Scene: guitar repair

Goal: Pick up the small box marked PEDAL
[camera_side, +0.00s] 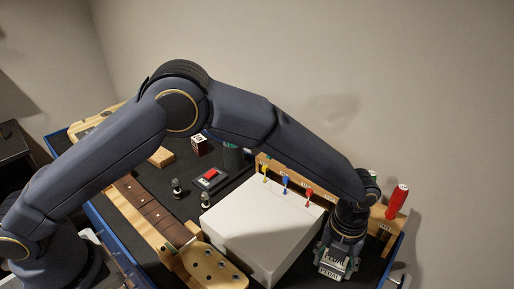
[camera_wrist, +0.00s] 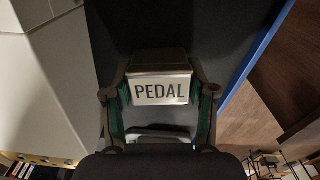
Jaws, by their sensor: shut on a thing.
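The small box marked PEDAL (camera_wrist: 160,90) has a pale label with dark lettering facing the wrist camera and a darker body behind it. In the wrist view it sits between the two green-padded fingers of my gripper (camera_wrist: 162,108), which are shut on its sides. In the side view my gripper (camera_side: 336,264) points down at the front right, beside the large white box. The PEDAL box (camera_side: 329,274) shows small there between the fingers, partly hidden. I cannot tell whether it touches the dark mat (camera_wrist: 225,40) or hangs just above it.
The large white box (camera_side: 250,225) stands close to the left of my gripper. A wooden rack (camera_side: 325,194) with colored-handled tools and a red handle (camera_side: 397,202) is behind. A guitar neck (camera_side: 150,208) lies at left. A blue edge (camera_wrist: 258,50) bounds the mat.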

